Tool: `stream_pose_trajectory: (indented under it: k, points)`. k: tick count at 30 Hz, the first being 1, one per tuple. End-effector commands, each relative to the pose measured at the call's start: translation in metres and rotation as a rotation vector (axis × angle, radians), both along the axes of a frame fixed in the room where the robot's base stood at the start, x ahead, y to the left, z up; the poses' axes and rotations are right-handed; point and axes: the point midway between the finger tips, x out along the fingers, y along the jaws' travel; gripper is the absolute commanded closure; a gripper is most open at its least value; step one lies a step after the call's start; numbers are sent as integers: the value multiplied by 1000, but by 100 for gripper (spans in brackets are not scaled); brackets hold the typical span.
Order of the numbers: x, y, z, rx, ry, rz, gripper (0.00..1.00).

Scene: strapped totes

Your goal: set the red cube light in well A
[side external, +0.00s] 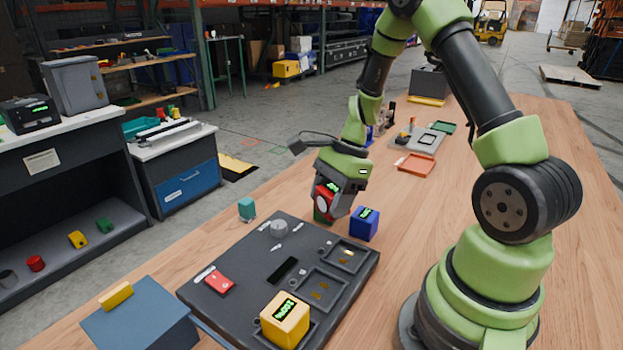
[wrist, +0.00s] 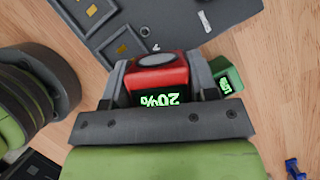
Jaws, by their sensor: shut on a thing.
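A red cube light (side external: 325,201) with a round pale lens and a lit display is held between the fingers of my gripper (side external: 334,200). In the wrist view the red cube light (wrist: 160,72) shows "20%" upside down, with my gripper (wrist: 163,82) shut on its two sides. The dark board (side external: 240,250) lies in front of it, with square wells; two bare wells show at its right side. The board also shows at the top of the wrist view (wrist: 185,30). Which well is A cannot be read.
A blue cube light (side external: 364,224) stands on the table right of my gripper. A green cube (wrist: 228,76) is close beside the right finger, mostly hidden in the side view. A yellow cube light (side external: 285,318) sits at the board's front well.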

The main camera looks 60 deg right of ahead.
Motion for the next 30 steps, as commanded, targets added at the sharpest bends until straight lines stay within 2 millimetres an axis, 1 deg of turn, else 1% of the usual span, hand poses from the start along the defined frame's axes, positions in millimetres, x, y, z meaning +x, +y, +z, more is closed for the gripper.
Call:
stream_pose_trajectory:
  k: [1,3,6,9,11,21,25,30]
  points:
    - [-14,9,2,1,1,97,78]
    - [-30,20,5,1,-1,226,78]
    - [-46,30,7,0,-1,346,78]
    - [-53,35,7,-1,-2,402,78]
    - [-54,35,4,-1,-2,416,78]
    - [-54,35,-22,0,-2,414,78]
    - [-54,35,-26,-3,-2,414,78]
    - [-54,35,-27,-3,-3,414,78]
